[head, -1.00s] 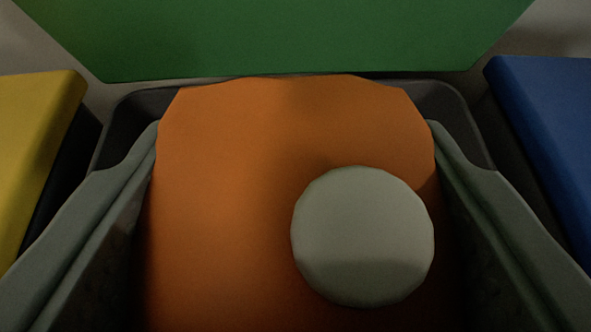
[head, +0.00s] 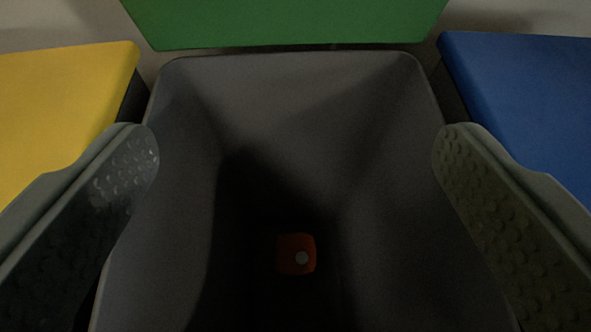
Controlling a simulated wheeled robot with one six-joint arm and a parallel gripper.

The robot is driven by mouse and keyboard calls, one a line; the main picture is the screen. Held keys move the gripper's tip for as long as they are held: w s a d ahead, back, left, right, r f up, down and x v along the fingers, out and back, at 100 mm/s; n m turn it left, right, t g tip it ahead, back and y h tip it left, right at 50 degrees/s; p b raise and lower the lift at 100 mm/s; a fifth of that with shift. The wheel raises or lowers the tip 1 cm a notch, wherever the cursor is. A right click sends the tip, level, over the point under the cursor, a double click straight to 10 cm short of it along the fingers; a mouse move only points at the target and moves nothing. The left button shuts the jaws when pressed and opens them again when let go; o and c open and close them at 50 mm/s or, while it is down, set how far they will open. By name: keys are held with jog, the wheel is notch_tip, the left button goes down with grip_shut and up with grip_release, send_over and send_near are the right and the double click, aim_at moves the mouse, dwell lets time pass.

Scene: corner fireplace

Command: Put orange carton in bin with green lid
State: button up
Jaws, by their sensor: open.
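The orange carton (head: 284,254) lies deep inside the dark grey bin (head: 290,75), near its shadowed bottom, with its pale round cap facing up. The bin's green lid (head: 285,22) stands raised at the back edge. My gripper (head: 297,145) is open and empty above the bin's mouth. One finger is at the left side and the other at the right, well apart, and neither touches the carton. The lower parts of the bin are dark.
A bin with a yellow lid (head: 62,105) stands close on the left, and one with a blue lid (head: 525,100) on the right. Both lids are shut. A pale wall or floor shows behind them.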

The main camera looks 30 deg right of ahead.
jog(key=v, duration=1)
jog(key=s+a+r+n+t+y, duration=0.1)
jog(key=a+r, duration=0.4)
jog(key=r, duration=0.4)
jog(key=s+a+r+n+t+y, duration=0.1)
jog(key=a+r, duration=0.5)
jog(key=r, duration=0.4)
jog(key=a+r+n+t+y, duration=0.1)
jog(key=a+r, duration=0.4)
jog(key=r, duration=0.4)
jog(key=s+a+r+n+t+y, duration=0.1)
jog(key=s+a+r, duration=0.5)
jog(key=s+r, duration=0.3)
jog(key=s+a+r+n+t+y, duration=0.1)
jog(key=s+a+r+y, duration=0.1)
jog(key=s+a+r, duration=0.4)
jog(key=s+r, duration=0.4)
jog(key=s, duration=0.1)
jog(key=shift+s+n, duration=0.15)
jog(key=shift+n, duration=0.15)
